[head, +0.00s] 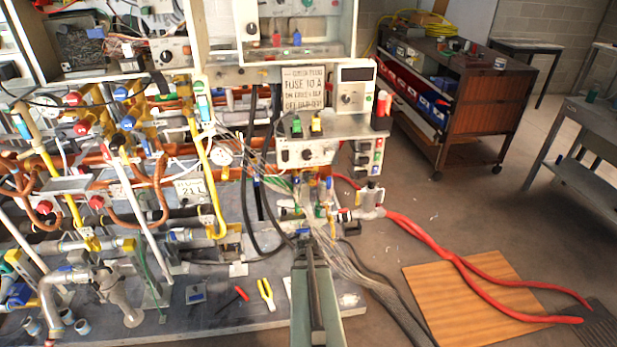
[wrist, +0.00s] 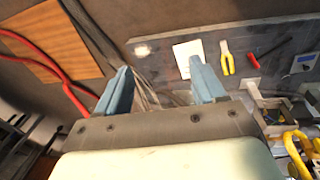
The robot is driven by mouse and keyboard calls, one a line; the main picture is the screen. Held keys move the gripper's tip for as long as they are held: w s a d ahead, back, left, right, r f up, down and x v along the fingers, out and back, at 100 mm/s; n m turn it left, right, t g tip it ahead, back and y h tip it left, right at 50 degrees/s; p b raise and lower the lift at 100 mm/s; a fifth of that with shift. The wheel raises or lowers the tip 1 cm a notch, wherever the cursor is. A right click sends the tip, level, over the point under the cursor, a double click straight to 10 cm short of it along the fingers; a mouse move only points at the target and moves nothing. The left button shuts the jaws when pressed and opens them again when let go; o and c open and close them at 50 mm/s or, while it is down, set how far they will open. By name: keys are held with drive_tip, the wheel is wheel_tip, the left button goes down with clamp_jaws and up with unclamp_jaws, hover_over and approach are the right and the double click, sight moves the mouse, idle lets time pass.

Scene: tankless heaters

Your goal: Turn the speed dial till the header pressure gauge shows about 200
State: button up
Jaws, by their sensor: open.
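A grey control box (head: 356,88) with a dark display has a round dial (head: 347,98) below the display; I cannot read a label that marks it as the speed dial. A lower panel (head: 307,153) also carries knobs. A round white gauge (head: 222,155) sits among the pipes left of that panel; its reading and name are too small to tell. My gripper (wrist: 160,63) is open and empty in the wrist view, its two blue fingers apart. It points toward the bench edge and floor, away from the dials. No dial shows in the wrist view.
Pliers with yellow handles (head: 266,293) and a red tool (head: 241,293) lie on the bench plate. Loose cables and red hoses (head: 430,240) run to the floor, by a wooden board (head: 470,300). Dense pipes fill the left. A wooden cabinet (head: 480,105) stands at right.

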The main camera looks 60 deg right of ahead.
drive_tip(key=d+r+t+h, duration=0.2)
drive_tip(key=d+r+h, duration=0.45)
drive_tip(key=d, duration=0.75)
drive_tip(key=n+t+h, duration=0.5)
drive_tip(key=n+t, duration=0.6)
drive_tip(key=t, duration=0.1)
approach(308, 157)
drive_tip(key=shift+y, duration=0.25)
drive_tip(key=x, duration=0.9)
drive_tip(key=shift+d+r, duration=0.1)
drive_tip(key=shift+d, duration=0.05)
drive_tip(key=c, duration=1.1)
drive_tip(key=shift+o, duration=0.2)
drive_tip(key=shift+m, duration=0.3)
